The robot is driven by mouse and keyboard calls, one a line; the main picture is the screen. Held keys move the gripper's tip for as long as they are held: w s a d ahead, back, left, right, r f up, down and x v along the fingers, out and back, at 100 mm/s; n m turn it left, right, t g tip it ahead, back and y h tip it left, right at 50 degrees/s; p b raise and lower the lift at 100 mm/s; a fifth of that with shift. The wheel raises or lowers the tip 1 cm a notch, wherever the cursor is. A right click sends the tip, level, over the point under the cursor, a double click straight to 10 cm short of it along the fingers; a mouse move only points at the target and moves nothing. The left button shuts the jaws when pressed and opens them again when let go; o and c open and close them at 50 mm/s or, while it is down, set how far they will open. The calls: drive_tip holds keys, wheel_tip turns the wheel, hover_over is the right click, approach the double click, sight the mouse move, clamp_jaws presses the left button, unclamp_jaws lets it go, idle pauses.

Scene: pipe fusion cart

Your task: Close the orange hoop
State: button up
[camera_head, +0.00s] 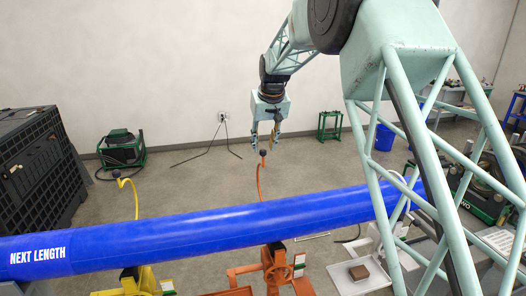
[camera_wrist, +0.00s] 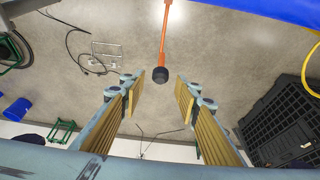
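The orange hoop (camera_head: 260,180) stands raised behind the blue pipe (camera_head: 230,222), its curved bar ending in a dark knob. The orange stand (camera_head: 276,268) with a handwheel is in front of the pipe; the pipe hides the hoop's lower part. My gripper (camera_head: 266,137) points down just above the knob. In the wrist view, the orange hoop (camera_wrist: 165,35) comes in from the top, and its black knob (camera_wrist: 160,75) appears between the two spread, padded fingers, touching neither. My gripper is open and empty.
A yellow hoop (camera_head: 134,195) with a dark knob stands farther left along the pipe. A black crate (camera_head: 38,165) is at the left. A green machine (camera_head: 122,149) and a green stand (camera_head: 329,125) are near the wall. The floor behind the orange hoop is mostly clear.

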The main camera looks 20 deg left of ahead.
sight(263, 150)
drive_tip(key=shift+x, duration=1.95)
drive_tip(key=shift+c, duration=0.2)
clamp_jaws()
